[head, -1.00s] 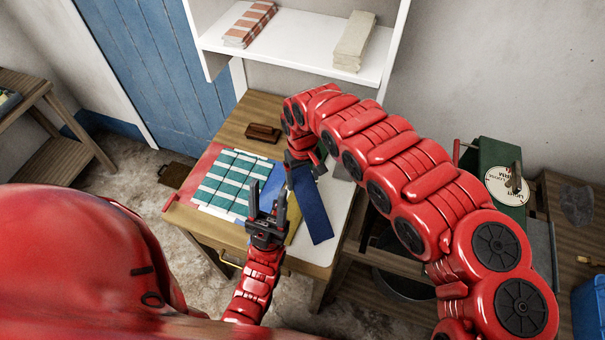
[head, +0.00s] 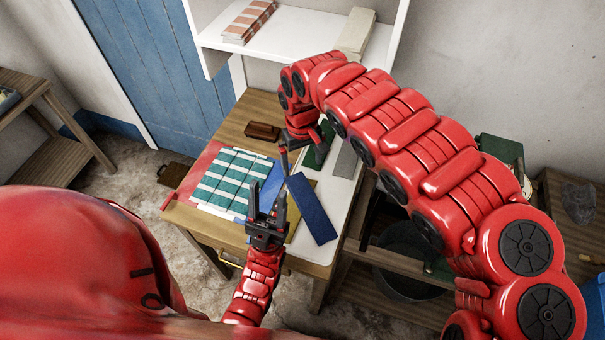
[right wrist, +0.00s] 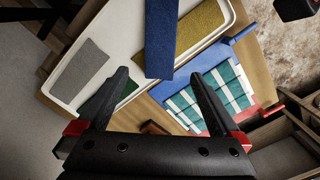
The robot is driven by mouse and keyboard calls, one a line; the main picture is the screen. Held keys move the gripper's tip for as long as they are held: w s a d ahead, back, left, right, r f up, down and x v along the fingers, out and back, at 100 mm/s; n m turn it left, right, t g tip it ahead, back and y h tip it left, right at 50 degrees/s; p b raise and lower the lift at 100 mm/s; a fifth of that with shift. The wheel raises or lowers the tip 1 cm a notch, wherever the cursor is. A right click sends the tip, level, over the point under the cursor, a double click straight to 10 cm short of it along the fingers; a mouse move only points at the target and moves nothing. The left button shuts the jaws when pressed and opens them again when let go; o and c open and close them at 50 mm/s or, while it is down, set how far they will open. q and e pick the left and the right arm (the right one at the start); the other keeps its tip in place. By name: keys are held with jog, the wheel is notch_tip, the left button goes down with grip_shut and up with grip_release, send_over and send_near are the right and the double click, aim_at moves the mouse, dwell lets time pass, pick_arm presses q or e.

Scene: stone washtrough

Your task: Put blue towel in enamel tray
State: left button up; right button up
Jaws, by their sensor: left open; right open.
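The dark blue towel (head: 312,212) is a flat folded strip. It lies slantwise at the left side of the white enamel tray (head: 343,190), over an ochre cloth (right wrist: 200,25). In the right wrist view the towel (right wrist: 160,40) covers part of the tray (right wrist: 119,25) and its lower end reaches the tray's rim; I cannot tell if it rests on it. My right gripper (head: 299,156) is open, above the towel's far end. It also shows open in the right wrist view (right wrist: 160,75), with nothing clearly gripped. My left gripper (head: 266,198) is open and empty, left of the towel.
A green cloth (head: 319,150) and a grey cloth (head: 346,162) lie in the tray. A teal-and-white checked cloth (head: 232,180) lies left on a red-and-blue piece. A brown block (head: 263,131) sits behind it. A white shelf (head: 300,40) stands at the back.

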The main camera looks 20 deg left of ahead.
notch_tip(320, 180, up, 6)
jog(key=shift+f+b, duration=0.1)
jog(key=shift+b, duration=0.3)
dwell(0.4)
